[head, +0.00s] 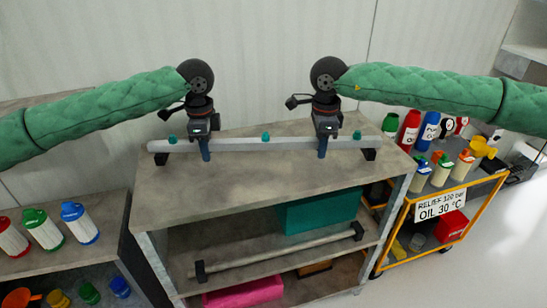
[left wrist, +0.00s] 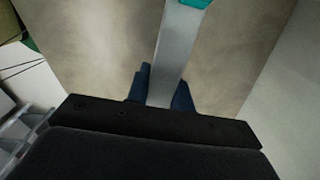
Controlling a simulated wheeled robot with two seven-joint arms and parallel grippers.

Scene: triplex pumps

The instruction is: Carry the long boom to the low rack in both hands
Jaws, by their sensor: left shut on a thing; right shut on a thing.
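The long boom (head: 240,144) is a pale grey bar with teal knobs, lying level across the top of a shelf unit. Black supports show under its left end (head: 160,158) and right end (head: 368,154); I cannot tell whether it rests on them. My left gripper (head: 206,155) is shut on the boom left of its middle. My right gripper (head: 322,152) is shut on it toward the right end. In the left wrist view, blue fingers flank the boom (left wrist: 178,45). I cannot tell which fixture is the low rack.
The shelf unit's top (head: 270,180) is otherwise clear. A lower shelf holds a grey bar (head: 280,250) with black end blocks and a teal box (head: 320,213). A pink box (head: 245,292) lies below. Bottles (head: 42,230) stand left; a yellow-framed cart (head: 405,228) stands right.

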